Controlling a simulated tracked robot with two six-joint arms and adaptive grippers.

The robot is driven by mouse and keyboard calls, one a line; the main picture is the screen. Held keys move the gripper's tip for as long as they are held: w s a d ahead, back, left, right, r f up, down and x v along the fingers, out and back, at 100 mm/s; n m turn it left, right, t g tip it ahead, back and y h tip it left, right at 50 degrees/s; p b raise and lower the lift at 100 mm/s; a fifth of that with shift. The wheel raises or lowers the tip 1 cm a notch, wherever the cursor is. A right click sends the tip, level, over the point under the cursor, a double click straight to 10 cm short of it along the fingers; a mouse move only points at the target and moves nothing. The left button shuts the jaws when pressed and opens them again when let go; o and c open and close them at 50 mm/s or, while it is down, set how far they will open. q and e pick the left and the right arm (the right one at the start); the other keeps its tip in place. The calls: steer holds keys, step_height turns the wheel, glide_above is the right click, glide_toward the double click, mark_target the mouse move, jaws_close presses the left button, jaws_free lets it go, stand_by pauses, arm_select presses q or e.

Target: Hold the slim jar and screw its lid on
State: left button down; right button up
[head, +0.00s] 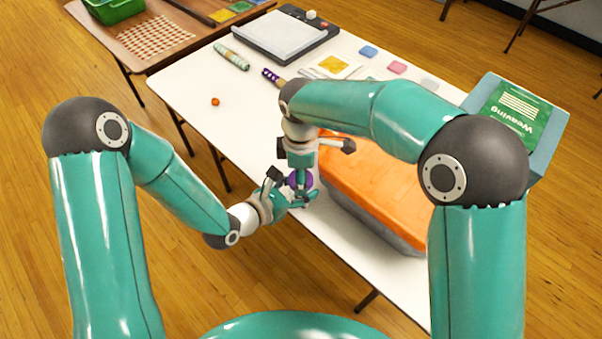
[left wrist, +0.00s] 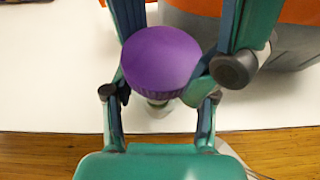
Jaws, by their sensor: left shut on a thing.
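The purple lid (left wrist: 160,62) sits on top of the slim jar, and it also shows in the head view (head: 293,180) between my grippers. Only a small pale part of the jar (left wrist: 157,108) shows under the lid; the rest is hidden by the lid and fingers. My left gripper (head: 304,199) is shut on the jar below the lid. My right gripper (head: 301,188) points down from above, with its fingers on either side of the lid. Whether they press on it is hidden. I cannot tell how tightly the lid is seated.
A large orange-lidded grey bin (head: 375,185) stands close to the right of the grippers. A teal Weaving box (head: 520,110) is at the right. A small orange thing (head: 215,101) and a patterned roll (head: 231,56) lie farther back. The white table (head: 215,128) is clear to the left.

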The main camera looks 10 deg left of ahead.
steer(key=m, duration=0.3)
steer(key=o, duration=1.3)
steer(key=shift+r, duration=0.1)
steer(key=shift+r, duration=2.2)
steer(key=shift+c, duration=0.4)
